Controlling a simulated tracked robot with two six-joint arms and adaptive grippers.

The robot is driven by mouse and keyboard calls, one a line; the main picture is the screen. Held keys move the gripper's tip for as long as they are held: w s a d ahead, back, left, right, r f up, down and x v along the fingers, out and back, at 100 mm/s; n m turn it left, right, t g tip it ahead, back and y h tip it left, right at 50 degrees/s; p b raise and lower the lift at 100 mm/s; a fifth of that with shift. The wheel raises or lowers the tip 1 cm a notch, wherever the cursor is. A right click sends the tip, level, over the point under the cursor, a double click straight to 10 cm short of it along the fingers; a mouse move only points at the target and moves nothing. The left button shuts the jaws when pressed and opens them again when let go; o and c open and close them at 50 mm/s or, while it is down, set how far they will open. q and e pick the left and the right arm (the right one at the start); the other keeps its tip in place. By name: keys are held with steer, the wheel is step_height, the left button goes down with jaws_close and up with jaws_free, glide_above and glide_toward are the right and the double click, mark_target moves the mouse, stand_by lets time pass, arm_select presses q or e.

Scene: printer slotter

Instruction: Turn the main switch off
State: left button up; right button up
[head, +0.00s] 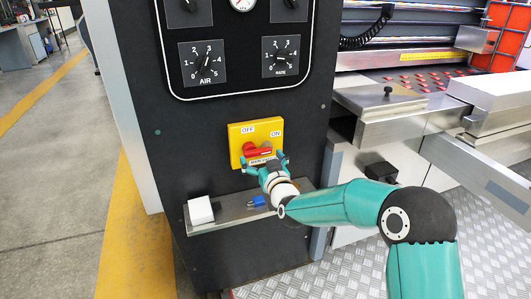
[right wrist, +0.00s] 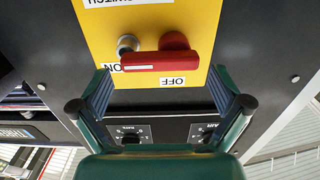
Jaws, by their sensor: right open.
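The main switch is a yellow plate (head: 236,133) on a dark cabinet, with OFF at its top left and ON at its right in the head view. Its red handle (head: 258,149) lies roughly level, its long end toward ON. The right wrist view shows the plate upside down; there the red handle (right wrist: 155,60) partly covers the ON label, and OFF is clear. My right gripper (head: 264,163) is open in front of the plate's lower part. In the right wrist view its fingers (right wrist: 160,103) are spread wide, with nothing between them. My left gripper is not in view.
Below the switch a metal shelf (head: 232,216) carries a white block (head: 200,211) and a small blue item (head: 257,201). AIR (head: 204,64) and RATE (head: 281,57) dials sit above. Printer machinery with metal ledges (head: 385,122) stands at the right.

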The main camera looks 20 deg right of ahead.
steer(key=shift+w, duration=1)
